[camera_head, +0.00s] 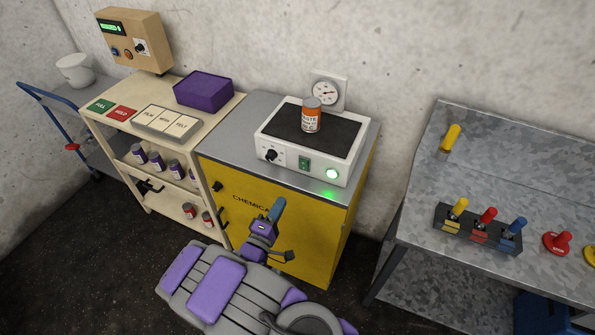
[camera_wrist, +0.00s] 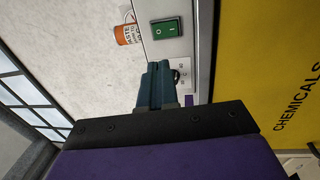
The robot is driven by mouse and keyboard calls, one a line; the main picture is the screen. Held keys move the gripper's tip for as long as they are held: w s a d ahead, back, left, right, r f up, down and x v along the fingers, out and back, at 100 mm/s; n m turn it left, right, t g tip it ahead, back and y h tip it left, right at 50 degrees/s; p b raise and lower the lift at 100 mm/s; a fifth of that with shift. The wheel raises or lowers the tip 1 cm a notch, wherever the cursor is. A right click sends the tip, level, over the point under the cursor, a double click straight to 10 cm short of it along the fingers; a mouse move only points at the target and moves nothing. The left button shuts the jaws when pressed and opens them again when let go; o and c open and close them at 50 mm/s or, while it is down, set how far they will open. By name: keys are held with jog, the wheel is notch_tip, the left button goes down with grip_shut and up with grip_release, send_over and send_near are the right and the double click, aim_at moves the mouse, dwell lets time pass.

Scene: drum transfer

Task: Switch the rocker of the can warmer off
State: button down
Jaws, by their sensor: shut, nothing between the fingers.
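The can warmer (camera_head: 349,165) is a white box with a dark top plate on a yellow cabinet. Its green rocker (camera_head: 304,163) is on the front face, between a black dial (camera_head: 270,156) and a lit green lamp (camera_head: 332,174). The rocker also shows in the wrist view (camera_wrist: 166,29), with white marks on it. An orange can (camera_head: 311,118) stands on the plate. My gripper (camera_head: 277,207) is shut and empty, in front of the cabinet and below the warmer, apart from the rocker. In the wrist view my blue fingertips (camera_wrist: 158,68) partly cover the front panel beside the rocker.
The yellow cabinet (camera_head: 285,215) has a grey top. Left of it is a wooden shelf unit with a purple box (camera_head: 203,91) and several cans. A wall gauge (camera_head: 327,94) is behind the warmer. A metal bench (camera_head: 483,160) with coloured handles stands right.

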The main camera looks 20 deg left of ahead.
aim_at(303, 163)
jog(key=w+b, duration=0.1)
jog(key=w, duration=0.3)
jog(key=w+r, duration=0.1)
jog(key=w, duration=0.4)
jog(key=w+d+b, duration=0.1)
jog(key=w, duration=0.3)
jog(key=shift+w+r+b, duration=0.15)
jog(key=shift+r+b, duration=0.2)
jog(key=shift+r, duration=0.05)
jog(key=shift+w, duration=0.1)
jog(key=r+g+p, duration=0.1)
jog(key=p, duration=0.2)
jog(key=shift+w+r, duration=0.15)
jog(key=shift+w, duration=0.05)
jog(key=shift+d+f, duration=0.1)
jog(key=shift+f, duration=0.2)
jog(key=shift+d, duration=0.1)
